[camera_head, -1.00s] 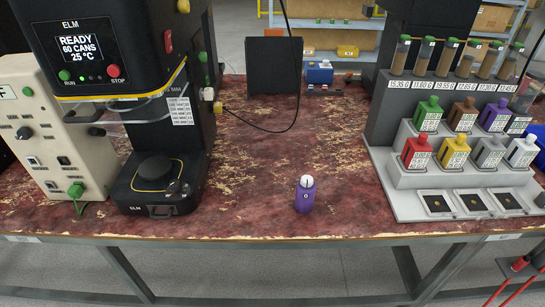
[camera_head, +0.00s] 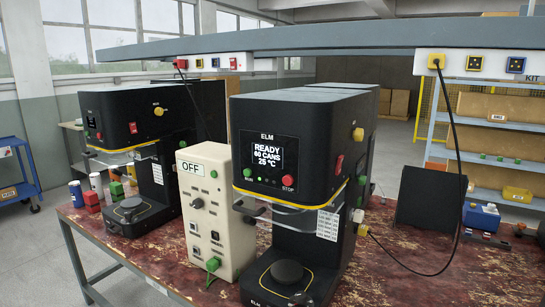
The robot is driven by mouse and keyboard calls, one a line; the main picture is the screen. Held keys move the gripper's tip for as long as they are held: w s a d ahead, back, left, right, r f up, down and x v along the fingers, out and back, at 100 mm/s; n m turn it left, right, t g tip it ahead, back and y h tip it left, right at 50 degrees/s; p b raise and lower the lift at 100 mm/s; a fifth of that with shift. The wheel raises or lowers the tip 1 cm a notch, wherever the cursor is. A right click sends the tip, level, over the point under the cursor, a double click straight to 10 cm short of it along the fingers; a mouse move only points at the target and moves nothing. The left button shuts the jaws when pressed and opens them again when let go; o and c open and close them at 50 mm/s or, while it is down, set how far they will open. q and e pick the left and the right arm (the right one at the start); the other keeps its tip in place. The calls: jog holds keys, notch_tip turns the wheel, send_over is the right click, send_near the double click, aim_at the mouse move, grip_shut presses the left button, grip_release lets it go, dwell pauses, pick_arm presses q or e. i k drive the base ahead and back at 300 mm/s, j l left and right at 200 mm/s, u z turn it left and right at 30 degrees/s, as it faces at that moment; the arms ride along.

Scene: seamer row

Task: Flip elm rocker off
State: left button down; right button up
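The black seamer marked ELM (camera_head: 300,115) stands on the worn red bench. Its screen (camera_head: 269,155) is lit and reads READY, 60 CANS, 25 °C. A red rocker (camera_head: 339,164) sits on its right side face, above a white label; its tilt is too small to tell. A green button (camera_head: 248,173) and a red STOP button (camera_head: 289,182) are on its front. A yellow knob (camera_head: 358,134) is higher on the side. Neither of my grippers is in view.
A cream control box (camera_head: 205,212) with an OFF sign stands left of ELM. Another black seamer (camera_head: 130,120) is farther left. A black cord hangs from a yellow plug (camera_head: 437,62) on the overhead rail. A dark panel (camera_head: 430,198) and blue box (camera_head: 481,216) stand right.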

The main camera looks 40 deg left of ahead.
aim_at(339, 159)
jog(key=u, duration=1.4)
